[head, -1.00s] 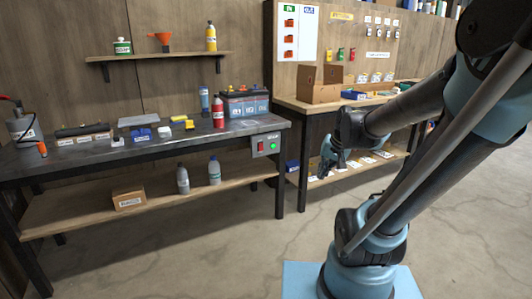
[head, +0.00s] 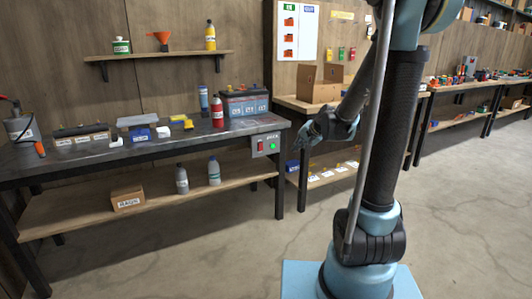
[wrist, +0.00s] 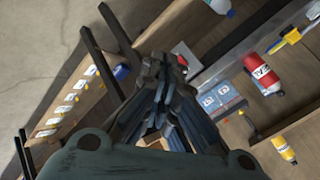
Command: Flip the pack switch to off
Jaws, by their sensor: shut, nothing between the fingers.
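The pack switch (head: 265,145) is a grey plate on the front edge of the left workbench, at its right end. It has a red rocker on the left and a lit green lamp on the right. My gripper (head: 301,141) is shut and empty, to the right of the switch plate and apart from it in the head view. In the wrist view, my gripper (wrist: 170,62) covers much of the middle. A grey and red piece of the switch plate (wrist: 185,50) shows just past the fingertips, partly hidden by them. The rocker's position is too small to tell.
The workbench (head: 150,148) carries a battery pack (head: 245,104), a red bottle (head: 217,112) and several small items. Bottles (head: 214,170) and a carton (head: 128,199) stand on its lower shelf. A second bench with an open cardboard box (head: 318,90) stands to the right. The floor in front is clear.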

